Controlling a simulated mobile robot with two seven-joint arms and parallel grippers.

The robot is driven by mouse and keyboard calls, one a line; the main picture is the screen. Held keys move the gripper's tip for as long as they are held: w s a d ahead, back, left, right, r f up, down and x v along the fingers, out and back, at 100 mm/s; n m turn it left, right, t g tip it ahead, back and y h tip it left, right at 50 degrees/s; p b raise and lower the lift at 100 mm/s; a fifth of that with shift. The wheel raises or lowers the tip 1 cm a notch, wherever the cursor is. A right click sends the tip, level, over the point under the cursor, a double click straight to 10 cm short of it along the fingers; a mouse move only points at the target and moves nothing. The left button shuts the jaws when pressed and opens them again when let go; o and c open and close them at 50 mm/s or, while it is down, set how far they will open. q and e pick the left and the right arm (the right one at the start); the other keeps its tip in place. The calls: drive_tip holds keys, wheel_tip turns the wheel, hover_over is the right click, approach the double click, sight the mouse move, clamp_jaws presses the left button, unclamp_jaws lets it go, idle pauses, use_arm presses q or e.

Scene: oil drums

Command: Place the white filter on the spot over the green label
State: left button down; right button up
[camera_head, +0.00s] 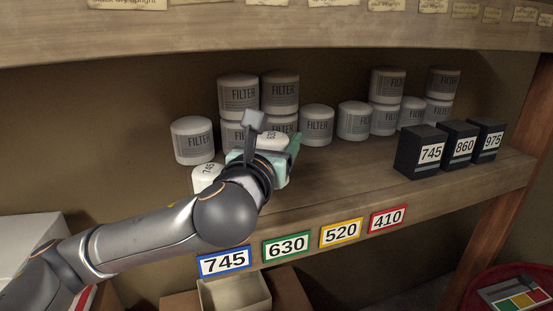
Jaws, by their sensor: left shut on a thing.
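My left gripper (274,147) reaches in from the left over the shelf (335,180). It is shut on a white filter (271,140), which is mostly hidden by the fingers; only its pale top with part of a dark marking shows. The green label (287,247) reads 630 and sits on the shelf's front edge, below and slightly right of the gripper. The shelf just above the green label is bare near the edge. I cannot tell whether the held filter touches the shelf. My right gripper is not in view.
A white filter marked 745 (206,176) stands above the blue label (224,262), partly behind my arm. Grey filters (316,125) line the back, some stacked. Black boxes (422,152) stand at the right. Yellow (341,232) and red (388,218) labels follow the green one.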

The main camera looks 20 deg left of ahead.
use_arm(q)
drive_tip(key=f, duration=0.2)
drive_tip(key=w+f, duration=0.1)
drive_tip(key=shift+a+f, duration=0.1)
drive_tip(key=shift+f, duration=0.45)
drive_tip(key=shift+f, duration=0.2)
unclamp_jaws()
